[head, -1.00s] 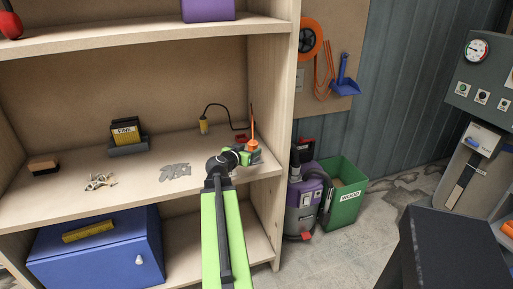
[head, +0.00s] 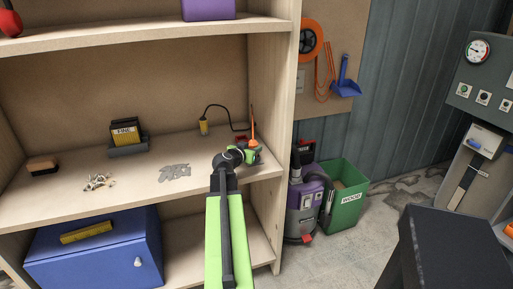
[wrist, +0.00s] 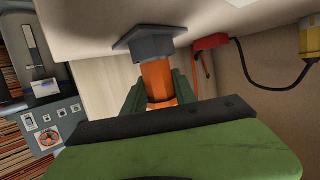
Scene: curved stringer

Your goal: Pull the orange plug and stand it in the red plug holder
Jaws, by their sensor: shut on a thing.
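The orange plug (wrist: 157,82) is between the green fingers of my gripper (wrist: 158,94) in the wrist view, and the jaws are shut on it. Its far end meets a dark grey base (wrist: 150,43); I cannot tell whether it is still seated there. In the head view the plug (head: 253,139) shows as a small orange piece at my gripper (head: 250,150), near the shelf's right end. A red block (wrist: 210,42), which looks like the red plug holder, lies right of the grey base in the wrist view.
A yellow connector (head: 204,127) with a black cable (head: 226,108) is left of the plug. The shelf's upright side panel (head: 286,80) stands close on the right. Flat grey pieces (head: 174,172) lie on the shelf (head: 140,185) to the left.

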